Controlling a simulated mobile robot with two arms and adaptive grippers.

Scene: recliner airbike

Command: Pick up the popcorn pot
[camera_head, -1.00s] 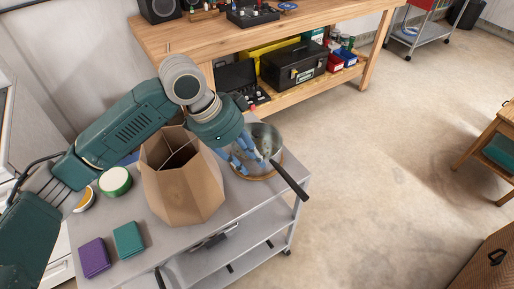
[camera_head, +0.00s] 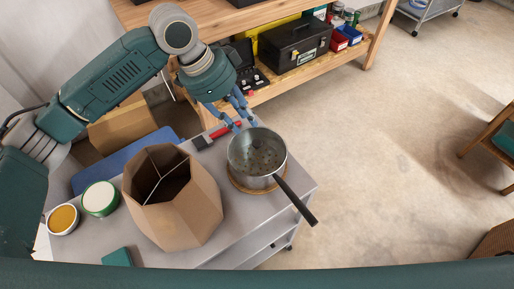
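The popcorn pot (camera_head: 256,157) is a grey metal pan with a dark handle (camera_head: 297,201) pointing to the lower right. It stands on a round wooden trivet (camera_head: 238,187) on the grey cart (camera_head: 240,222). Small specks show inside it. My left gripper (camera_head: 236,122) is just behind the pot's upper left rim, with its blue fingers pointing down. The fingers look spread, and nothing shows between them. Whether they touch the rim, I cannot tell. My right gripper is not in view.
A brown faceted divided box (camera_head: 190,215) stands left of the pot. A green-rimmed tub (camera_head: 101,198) and an orange-filled tub (camera_head: 63,219) are farther left. A red-and-black tool (camera_head: 216,136) lies behind the pot.

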